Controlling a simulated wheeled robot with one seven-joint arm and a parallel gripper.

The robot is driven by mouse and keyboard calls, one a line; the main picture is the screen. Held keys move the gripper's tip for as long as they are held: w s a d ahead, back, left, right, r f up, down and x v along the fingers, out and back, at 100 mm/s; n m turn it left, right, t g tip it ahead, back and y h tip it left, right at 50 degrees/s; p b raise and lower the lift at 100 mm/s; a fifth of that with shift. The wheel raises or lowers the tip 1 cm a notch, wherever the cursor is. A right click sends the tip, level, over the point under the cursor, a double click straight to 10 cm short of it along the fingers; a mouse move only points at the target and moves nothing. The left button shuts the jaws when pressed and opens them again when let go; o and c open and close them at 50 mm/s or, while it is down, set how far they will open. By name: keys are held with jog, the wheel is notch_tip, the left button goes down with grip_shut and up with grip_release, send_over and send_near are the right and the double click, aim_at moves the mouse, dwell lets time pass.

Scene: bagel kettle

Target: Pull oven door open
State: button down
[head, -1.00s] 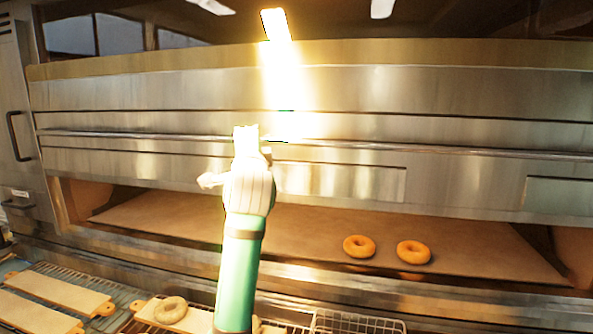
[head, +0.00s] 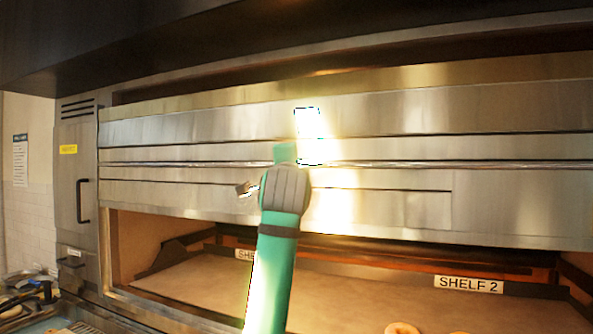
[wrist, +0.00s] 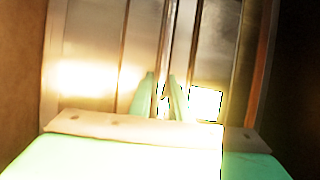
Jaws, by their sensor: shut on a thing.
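The oven door (head: 400,205) is a wide, brushed steel front above the oven opening. A long horizontal rail (head: 210,164) runs across it as a handle. In the head view my green and grey gripper (head: 285,153) reaches up to the rail, and its own body hides the contact. In the wrist view the two green fingers (wrist: 164,85) stand close on either side of the rail (wrist: 170,40), which runs up the picture. My gripper is shut on the rail. Bright glare covers part of the steel beside it.
Below the door is an open oven chamber with a flat deck (head: 250,285) and a label "SHELF 2" (head: 468,284). A bagel (head: 403,328) shows at the bottom edge. A steel side cabinet (head: 78,190) with a black handle stands at left. A dark hood (head: 250,40) hangs above.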

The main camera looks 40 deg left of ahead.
jog(key=shift+s, duration=0.1)
jog(key=c, duration=1.6)
grip_release()
jog(key=shift+c, duration=0.2)
jog(key=shift+d, duration=0.1)
jog(key=v, duration=1)
jog(key=shift+s, duration=0.3)
jog(key=shift+w+d+f, duration=0.1)
jog(key=shift+d+f, duration=0.05)
jog(key=shift+d, duration=0.05)
